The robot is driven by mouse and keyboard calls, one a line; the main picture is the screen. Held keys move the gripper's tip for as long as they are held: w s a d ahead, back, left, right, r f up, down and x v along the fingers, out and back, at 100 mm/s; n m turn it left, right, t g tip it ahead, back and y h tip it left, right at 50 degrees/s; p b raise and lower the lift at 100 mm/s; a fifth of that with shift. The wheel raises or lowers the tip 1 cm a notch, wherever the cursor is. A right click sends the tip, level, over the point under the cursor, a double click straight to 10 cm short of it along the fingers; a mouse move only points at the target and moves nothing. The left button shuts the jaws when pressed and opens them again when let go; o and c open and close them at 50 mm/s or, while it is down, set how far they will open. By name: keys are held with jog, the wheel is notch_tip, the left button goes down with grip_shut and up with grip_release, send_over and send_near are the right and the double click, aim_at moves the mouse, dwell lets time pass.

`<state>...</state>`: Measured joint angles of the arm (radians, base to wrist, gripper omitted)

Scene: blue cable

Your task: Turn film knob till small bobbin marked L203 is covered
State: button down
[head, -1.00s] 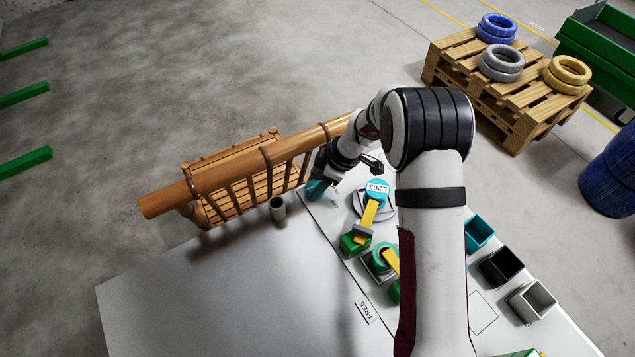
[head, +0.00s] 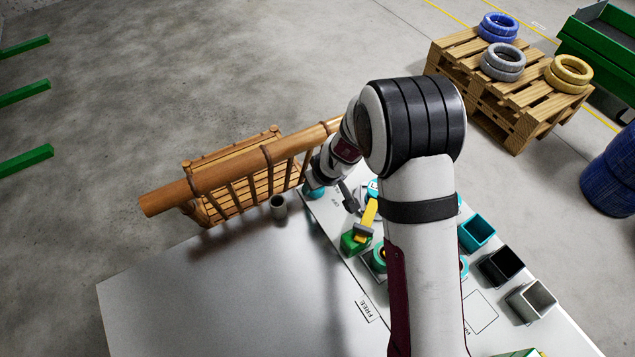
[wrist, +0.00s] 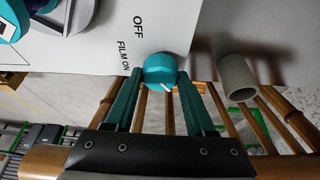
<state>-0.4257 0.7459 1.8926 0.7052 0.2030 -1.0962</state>
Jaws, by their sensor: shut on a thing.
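The film knob (wrist: 160,68) is a teal round knob with a white mark, at the panel's edge in the wrist view. The printed words FILM ON and OFF stand beside it. My gripper (wrist: 160,76) has its two teal fingers on either side of the knob, shut on it. In the head view a teal part (head: 314,190) shows at the end of my arm; whether it is knob or fingers I cannot tell. The small bobbin (head: 373,189) is mostly hidden behind my arm in the head view, its L203 label out of sight. Whether film covers it cannot be seen.
A yellow arm (head: 367,214) on a green block (head: 354,243) stands near the bobbin. A grey cup (head: 278,207) stands near the wooden railing (head: 240,177); the cup (wrist: 236,78) is right of the knob in the wrist view. Open bins (head: 476,232) line the right side.

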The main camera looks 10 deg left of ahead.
jog(key=shift+a+m+h, duration=0.1)
jog(key=shift+m+h, duration=0.2)
jog(key=shift+m, duration=0.5)
jog(key=shift+c, duration=1.2)
grip_release()
jog(key=v, duration=1.6)
jog(key=shift+s, duration=0.25)
jog(key=shift+f, duration=0.15)
